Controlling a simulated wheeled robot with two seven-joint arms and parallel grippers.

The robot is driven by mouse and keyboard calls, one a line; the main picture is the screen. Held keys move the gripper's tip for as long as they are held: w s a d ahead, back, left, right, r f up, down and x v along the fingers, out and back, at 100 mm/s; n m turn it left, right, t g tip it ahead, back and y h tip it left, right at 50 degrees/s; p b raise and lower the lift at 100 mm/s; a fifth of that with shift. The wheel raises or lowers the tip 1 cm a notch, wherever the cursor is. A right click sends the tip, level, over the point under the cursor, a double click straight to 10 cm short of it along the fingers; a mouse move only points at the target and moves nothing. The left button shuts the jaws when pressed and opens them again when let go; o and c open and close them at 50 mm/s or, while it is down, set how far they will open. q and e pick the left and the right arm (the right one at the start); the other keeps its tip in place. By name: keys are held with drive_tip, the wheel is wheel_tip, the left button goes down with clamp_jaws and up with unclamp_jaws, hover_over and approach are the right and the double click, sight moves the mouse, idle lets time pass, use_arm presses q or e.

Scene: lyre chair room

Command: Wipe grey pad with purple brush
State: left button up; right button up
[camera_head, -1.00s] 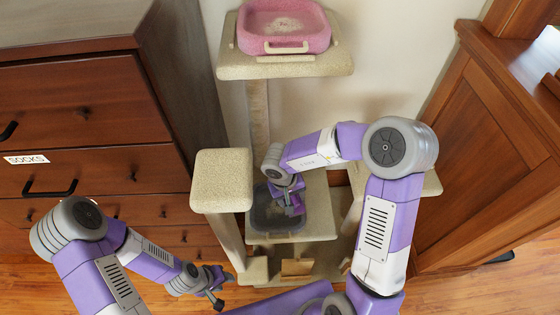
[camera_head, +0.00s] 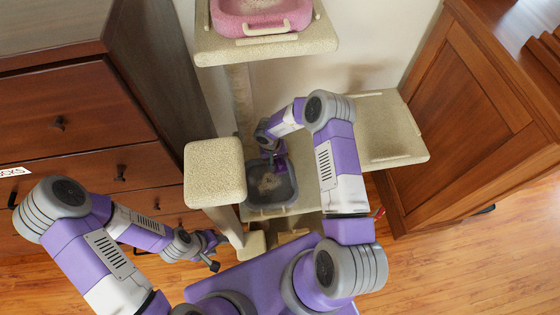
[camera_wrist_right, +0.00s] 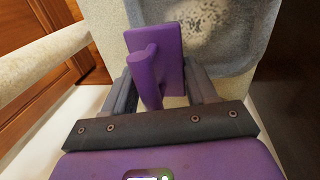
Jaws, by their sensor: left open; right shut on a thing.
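The grey pad (camera_head: 262,203) is a shallow grey bed with a raised rim on a low cat-tree shelf. A pale, speckled patch shows on its inside, and it is also in the right wrist view (camera_wrist_right: 258,45). My right gripper (camera_head: 275,158) is at the pad's far side and shut on the purple brush (camera_wrist_right: 157,62). The brush has a flat block and a round handle between the fingers. Its underside is hidden, so I cannot tell if it touches the pad. My left gripper (camera_head: 216,252) is open and empty, in front of the cat tree at the lower left.
A square beige perch (camera_head: 214,172) stands just left of the pad. A pink bed (camera_head: 262,22) sits on the upper shelf. Another beige shelf (camera_head: 390,130) is right of my right arm. Wooden drawers (camera_head: 70,120) stand left, a wooden cabinet (camera_head: 480,110) right.

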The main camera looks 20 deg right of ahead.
drive_tip(key=f, duration=0.2)
drive_tip(key=d+f, duration=0.1)
drive_tip(key=f, duration=0.1)
drive_tip(key=shift+w+d, duration=0.1)
drive_tip(key=b, duration=0.4)
hover_over(281, 176)
drive_tip(key=shift+w+a+f, duration=0.1)
drive_tip(key=shift+f, duration=1.4)
drive_tip(key=shift+w+a+f, duration=0.1)
drive_tip(key=shift+f, duration=1.35)
drive_tip(key=shift+f+b, duration=1)
drive_tip(key=shift+b, duration=0.05)
drive_tip(key=shift+a, duration=0.1)
